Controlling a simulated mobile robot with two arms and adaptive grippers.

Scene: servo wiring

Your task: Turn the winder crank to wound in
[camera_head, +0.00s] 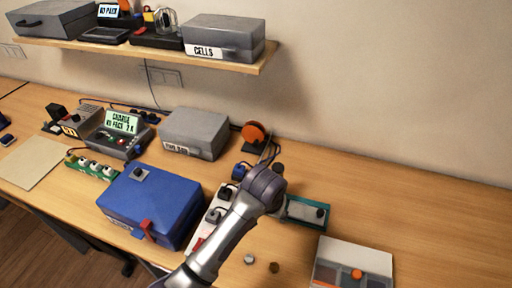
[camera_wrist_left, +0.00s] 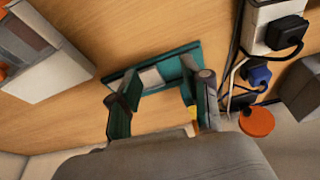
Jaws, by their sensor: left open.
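An orange disc on a dark stand (camera_head: 254,132), which looks like the winder, stands at the back of the table in the head view. Its orange disc (camera_wrist_left: 257,121) also shows at the right of the left wrist view. I cannot make out a crank handle or its position. My left gripper (camera_wrist_left: 162,100) is open with nothing between its fingers. In the left wrist view its fingers overlap a teal tray (camera_wrist_left: 150,76); whether they touch it I cannot tell. In the head view my left arm partly hides the area in front of the disc. My right gripper is not in view.
The teal tray (camera_head: 307,211) lies right of my wrist. A blue case (camera_head: 150,205), a grey case (camera_head: 194,132) and a plugged power strip (camera_head: 212,216) stand to the left. A compartment box (camera_head: 352,257) sits at front right.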

